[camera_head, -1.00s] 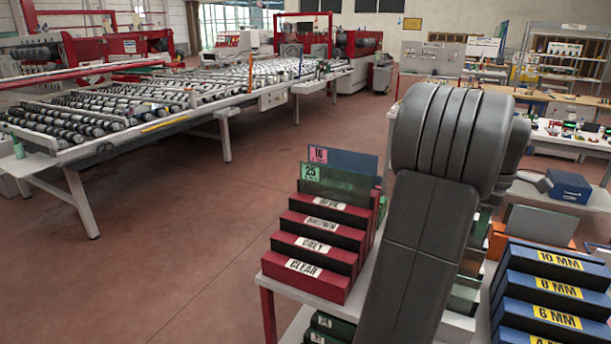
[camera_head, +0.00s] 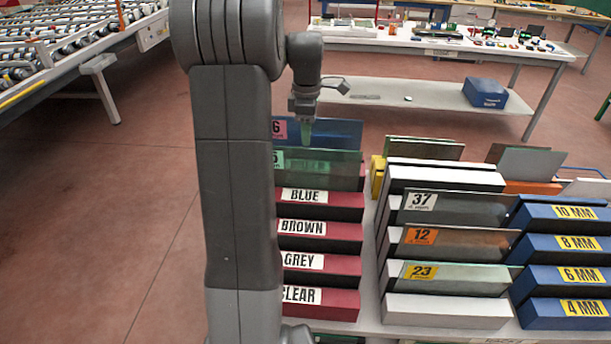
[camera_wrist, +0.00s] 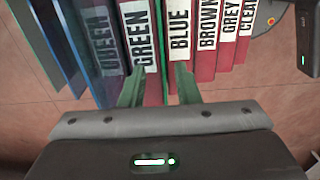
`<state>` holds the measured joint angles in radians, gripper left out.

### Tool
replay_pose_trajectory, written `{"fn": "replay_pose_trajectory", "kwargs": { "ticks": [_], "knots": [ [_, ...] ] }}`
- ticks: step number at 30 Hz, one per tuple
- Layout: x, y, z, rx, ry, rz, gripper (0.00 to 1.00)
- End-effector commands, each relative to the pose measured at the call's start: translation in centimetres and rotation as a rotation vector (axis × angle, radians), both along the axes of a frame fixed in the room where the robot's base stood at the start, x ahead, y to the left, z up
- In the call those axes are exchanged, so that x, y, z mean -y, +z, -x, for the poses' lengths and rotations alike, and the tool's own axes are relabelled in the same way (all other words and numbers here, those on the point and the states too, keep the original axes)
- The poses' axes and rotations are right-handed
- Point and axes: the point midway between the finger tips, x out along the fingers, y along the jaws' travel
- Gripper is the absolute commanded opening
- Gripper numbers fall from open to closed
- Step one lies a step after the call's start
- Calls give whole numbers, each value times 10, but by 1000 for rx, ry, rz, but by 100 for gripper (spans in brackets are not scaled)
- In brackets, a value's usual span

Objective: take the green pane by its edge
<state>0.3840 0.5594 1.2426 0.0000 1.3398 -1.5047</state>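The green pane (camera_head: 340,170) stands upright in the rack behind the BLUE block, with a green numbered tag at its left. In the wrist view the green pane (camera_wrist: 163,55) shows nearly edge-on as a thin green line beside the GREEN label. My gripper (camera_head: 305,132) is over the upper edge of this pane. In the wrist view my gripper (camera_wrist: 160,78) has its two green fingers apart, one on each side of the pane's edge, with gaps visible. Whether the fingertips reach below the edge is hard to tell.
A blue pane (camera_head: 345,130) stands just behind the green one. Red labelled blocks (camera_head: 330,240) step down in front. Grey, orange-tagged and other panes (camera_head: 455,208) stand in the rack to the right, beside blue thickness blocks (camera_head: 565,250). Open floor lies left.

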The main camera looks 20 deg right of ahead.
Motion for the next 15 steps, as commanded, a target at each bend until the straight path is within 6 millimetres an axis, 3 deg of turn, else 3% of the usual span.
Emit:
{"fn": "replay_pose_trajectory", "kwargs": {
  "ticks": [3,11,15],
  "knots": [
    [0,-19,1,-4,0,-2,29],
    [-1,-39,1,-4,0,-2,29],
    [-4,-59,1,-5,0,-2,29]
  ]
}}
